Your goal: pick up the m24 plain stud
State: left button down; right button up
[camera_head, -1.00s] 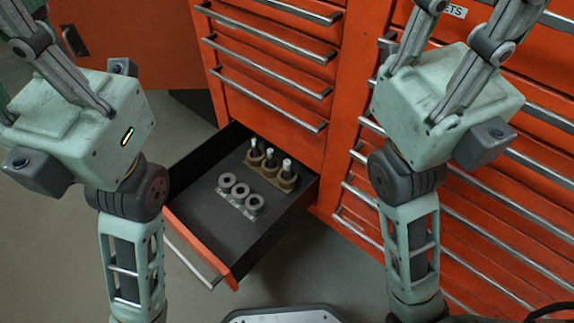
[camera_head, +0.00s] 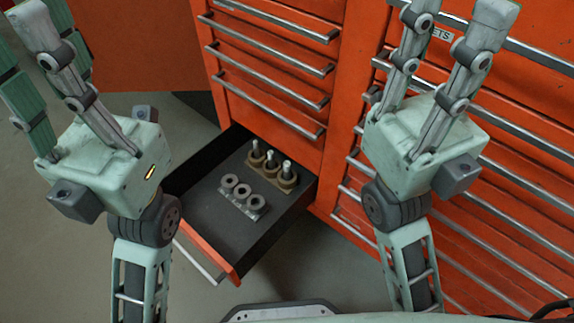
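Several small parts lie in an open drawer (camera_head: 207,215) low in the orange cabinet. A tan holder (camera_head: 290,183) at the back right of the drawer carries upright metal studs (camera_head: 256,148) with tan collars. I cannot tell which stud is the M24 plain one. My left gripper (camera_head: 25,60) is raised at the upper left, its fingers spread apart and empty. My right gripper (camera_head: 455,15) is raised at the upper right in front of the cabinet, its fingers apart and empty. Both are well away from the drawer parts.
A second holder with grey rings (camera_head: 245,190) sits in front of the studs. Closed drawers with metal handles (camera_head: 265,63) rise above the open one. More closed drawers (camera_head: 490,215) stand on the right. The left part of the open drawer's floor is clear.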

aim_at(286, 164)
jog(key=k+z, duration=0.15)
jog(key=k, duration=0.55)
jog(key=i+j+z, duration=0.1)
jog(key=z, duration=0.3)
jog(key=j+z, duration=0.25)
jog(key=z, duration=0.2)
jog(key=i+j+z, duration=0.1)
jog(key=z, duration=0.3)
jog(key=j, duration=1.6)
jog(key=i+j, duration=0.1)
jog(key=j, duration=1.5)
